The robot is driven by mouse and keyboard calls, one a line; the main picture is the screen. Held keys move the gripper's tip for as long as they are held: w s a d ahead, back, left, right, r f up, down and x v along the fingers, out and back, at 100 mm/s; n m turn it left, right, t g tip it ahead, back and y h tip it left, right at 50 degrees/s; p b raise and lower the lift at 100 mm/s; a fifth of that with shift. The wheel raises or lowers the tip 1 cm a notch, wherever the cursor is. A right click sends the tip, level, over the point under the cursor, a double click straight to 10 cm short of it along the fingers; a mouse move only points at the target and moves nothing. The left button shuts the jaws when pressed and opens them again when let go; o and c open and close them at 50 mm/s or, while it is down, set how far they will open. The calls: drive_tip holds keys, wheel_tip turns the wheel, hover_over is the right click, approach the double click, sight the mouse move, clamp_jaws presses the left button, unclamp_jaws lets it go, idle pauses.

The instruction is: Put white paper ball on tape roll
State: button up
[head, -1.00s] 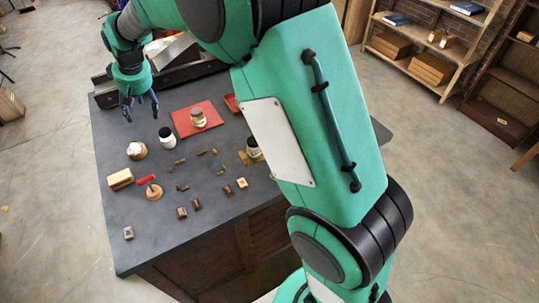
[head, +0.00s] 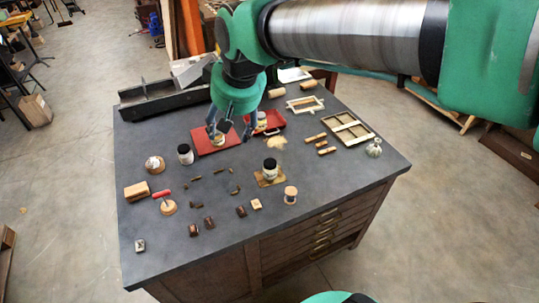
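A small white lump that looks like the white paper ball (head: 153,162) sits on a round brown ring, apparently the tape roll (head: 158,170), at the left of the dark table. It appears to rest on top of the ring; they are too small to tell how deep it sits. My gripper (head: 231,132) points down over the red mat, well to the right of the ball and roll. Its dark fingers are apart, with nothing visible held between them.
A wooden frame (head: 350,130) and a greyish round object (head: 374,148) are at right.

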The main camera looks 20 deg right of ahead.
drive_tip(key=s+d+f, duration=0.1)
drive_tip(key=s+d, duration=0.1)
drive_tip(key=s, duration=0.7)
drive_tip(key=s+d+f+m, duration=0.1)
drive_tip(key=s+d+f, duration=0.1)
drive_tip(key=s, duration=0.8)
drive_tip(key=shift+d+f+m+t+h, duration=0.2)
drive_tip(key=shift+d+m+t+h, duration=0.15)
drive_tip(key=shift+d, duration=0.45)
drive_tip(key=shift+f+b, duration=0.7)
